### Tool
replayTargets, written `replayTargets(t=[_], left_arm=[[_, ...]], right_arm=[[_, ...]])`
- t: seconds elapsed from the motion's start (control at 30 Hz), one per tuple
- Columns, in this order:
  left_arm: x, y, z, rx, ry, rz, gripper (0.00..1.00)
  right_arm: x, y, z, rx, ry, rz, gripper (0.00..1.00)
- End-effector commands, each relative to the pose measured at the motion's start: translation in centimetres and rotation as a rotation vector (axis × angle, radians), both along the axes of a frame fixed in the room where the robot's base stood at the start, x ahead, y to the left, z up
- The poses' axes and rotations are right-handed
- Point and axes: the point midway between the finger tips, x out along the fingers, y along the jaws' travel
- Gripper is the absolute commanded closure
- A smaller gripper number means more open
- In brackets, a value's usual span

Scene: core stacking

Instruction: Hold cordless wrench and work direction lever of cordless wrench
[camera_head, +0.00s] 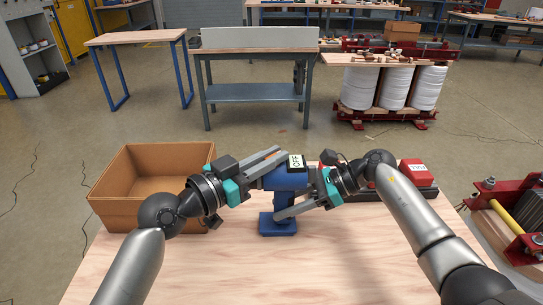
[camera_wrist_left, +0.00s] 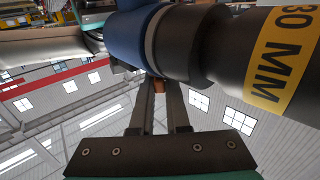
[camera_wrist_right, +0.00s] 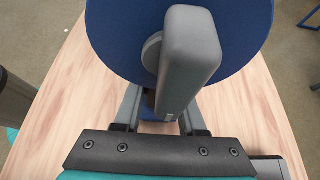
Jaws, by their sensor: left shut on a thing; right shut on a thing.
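The blue cordless wrench (camera_head: 285,181) is upright above the middle of the table, its label reading OFF on top and its blue base (camera_head: 277,226) low. I cannot tell whether the base touches the table. My left gripper (camera_head: 272,160) is shut on the wrench's body from the left. The left wrist view shows its blue body (camera_wrist_left: 130,38) and dark nose with a yellow band. My right gripper (camera_head: 282,211) is shut on the handle from the right. The right wrist view shows the round blue back (camera_wrist_right: 115,40) and a grey block, possibly the direction lever (camera_wrist_right: 188,60).
A brown open box (camera_head: 125,208) stands on the wooden table (camera_head: 215,275) at the left. A red box (camera_head: 412,169) sits on a dark case at the right, behind my right arm. The front of the table is clear.

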Motion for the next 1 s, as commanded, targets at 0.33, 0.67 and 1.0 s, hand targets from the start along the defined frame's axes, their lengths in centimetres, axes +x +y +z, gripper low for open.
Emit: replayTargets(t=[0.33,0.67,1.0], left_arm=[[0.0,-0.17,-0.09,0.006,-0.001,-0.079,1.0],[0.19,-0.01,-0.32,0.009,0.009,-0.211,1.0],[0.27,0.07,-0.3,0.005,0.008,-0.39,1.0]], right_arm=[[0.01,0.03,0.03,0.001,0.0,0.0,1.0],[-0.01,0.09,0.03,0.001,-0.001,0.002,1.0],[-0.04,0.12,0.05,0.001,-0.002,0.003,1.0]])
